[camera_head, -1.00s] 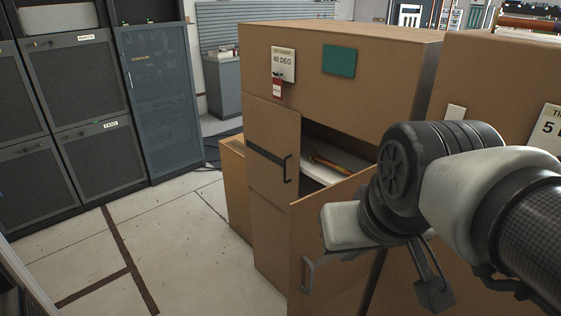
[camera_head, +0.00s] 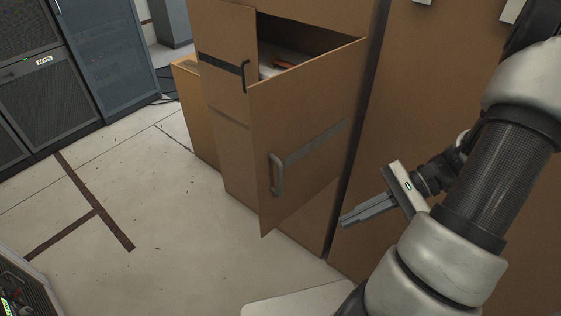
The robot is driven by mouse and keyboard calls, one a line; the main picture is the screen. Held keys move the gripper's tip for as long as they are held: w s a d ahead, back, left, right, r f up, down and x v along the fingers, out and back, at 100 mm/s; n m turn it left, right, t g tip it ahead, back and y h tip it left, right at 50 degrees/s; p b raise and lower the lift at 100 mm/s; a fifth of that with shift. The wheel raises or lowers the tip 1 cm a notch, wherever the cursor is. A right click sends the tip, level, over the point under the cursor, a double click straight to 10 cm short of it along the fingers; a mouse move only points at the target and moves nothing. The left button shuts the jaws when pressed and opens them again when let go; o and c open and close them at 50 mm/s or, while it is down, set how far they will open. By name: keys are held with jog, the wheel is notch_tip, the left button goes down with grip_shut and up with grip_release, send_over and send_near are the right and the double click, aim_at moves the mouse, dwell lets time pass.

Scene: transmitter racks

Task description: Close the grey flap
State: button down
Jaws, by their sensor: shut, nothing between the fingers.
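The flap with the grey handle (camera_head: 276,175) and grey strip is a brown panel (camera_head: 268,125) on the front of a brown cabinet. It stands open, swung outward from its right side, with a dark gap above and behind it. My gripper (camera_head: 343,222) is shut and empty. In the picture it lies right of the open flap, apart from the grey handle, with its fingers pointing left.
Inside the cabinet, an orange object (camera_head: 285,63) lies on a pale surface. Another brown cabinet (camera_head: 440,80) stands right, behind my arm. Dark racks (camera_head: 50,95) stand at the left. The floor (camera_head: 165,215) between is open.

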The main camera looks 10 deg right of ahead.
jog(key=w+d+m+t+y+b, duration=0.2)
jog(key=w+m+t+y, duration=0.2)
jog(key=w+m+t, duration=0.3)
jog(key=b+x, duration=0.1)
jog(key=x, duration=1.1)
jog(key=shift+s+a+r, duration=0.2)
jog(key=shift+a+r, duration=0.15)
jog(key=shift+r, duration=0.35)
jog(key=shift+w+a, duration=0.1)
